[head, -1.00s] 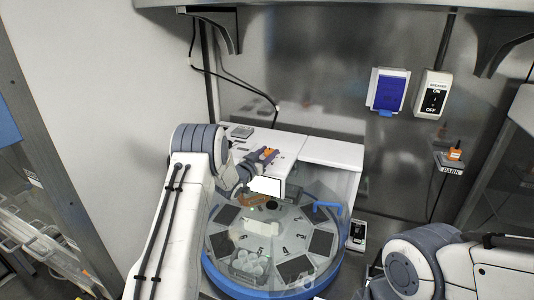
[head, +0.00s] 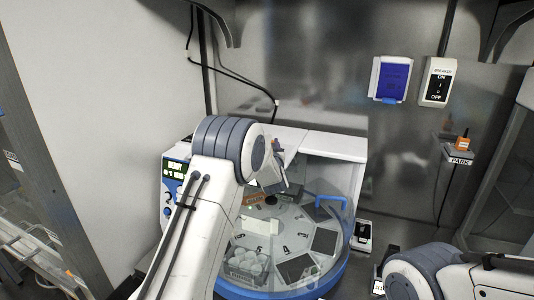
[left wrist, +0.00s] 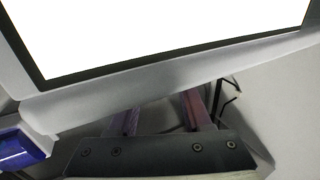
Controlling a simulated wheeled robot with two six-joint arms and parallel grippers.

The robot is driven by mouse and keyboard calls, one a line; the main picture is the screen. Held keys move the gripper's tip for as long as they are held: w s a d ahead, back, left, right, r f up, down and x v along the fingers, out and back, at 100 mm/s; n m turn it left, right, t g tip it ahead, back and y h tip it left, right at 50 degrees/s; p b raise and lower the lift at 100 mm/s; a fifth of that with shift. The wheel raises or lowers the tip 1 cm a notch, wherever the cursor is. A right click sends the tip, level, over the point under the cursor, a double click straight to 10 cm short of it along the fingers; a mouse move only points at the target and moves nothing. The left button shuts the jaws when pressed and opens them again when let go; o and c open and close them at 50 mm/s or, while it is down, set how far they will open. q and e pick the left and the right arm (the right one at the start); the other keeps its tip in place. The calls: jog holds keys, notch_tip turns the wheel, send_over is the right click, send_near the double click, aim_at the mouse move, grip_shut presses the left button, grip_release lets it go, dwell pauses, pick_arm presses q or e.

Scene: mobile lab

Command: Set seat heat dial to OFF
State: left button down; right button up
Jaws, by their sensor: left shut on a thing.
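A control panel (head: 174,190) with a lit display and small knobs shows on the left front of the white machine in the head view. I cannot read which knob is the seat heat dial. My left gripper (head: 277,160) is above the back of the round carousel, right of the panel and apart from it. In the left wrist view the gripper fingers (left wrist: 160,118) reach under a bright white, dark-edged panel (left wrist: 150,35). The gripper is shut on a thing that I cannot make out. My right gripper is out of view.
The round carousel (head: 296,208) with numbered compartments and a blue rim stands in front of the white housing (head: 335,146). A blue-covered box (head: 392,80) and an ON/OFF breaker (head: 436,82) are on the wall. An orange item (head: 462,145) sits on the PARK shelf.

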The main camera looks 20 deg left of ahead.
pick_arm(q)
jog(key=shift+w+d+r+n+g+y+p, duration=0.15)
jog(key=shift+n+g+y+p, duration=0.35)
jog(key=shift+n+y, duration=0.45)
jog(key=shift+d+f+n+g+y+p, duration=0.1)
jog(key=shift+n+g+y+p, duration=0.2)
jog(key=shift+n+g+y, duration=0.65)
jog(key=shift+r+y, duration=0.1)
jog(key=shift+y, duration=0.4)
jog(key=shift+c, duration=1.7)
grip_release()
jog(key=shift+s+d, duration=0.2)
jog(key=shift+s, duration=0.05)
jog(key=b+v, duration=0.3)
jog(key=v, duration=0.5)
jog(key=shift+s+d+b, duration=0.2)
jog(key=shift+s+b, duration=0.05)
jog(key=shift+b, duration=0.05)
jog(key=shift+s+d, duration=0.35)
jog(key=shift+s, duration=0.15)
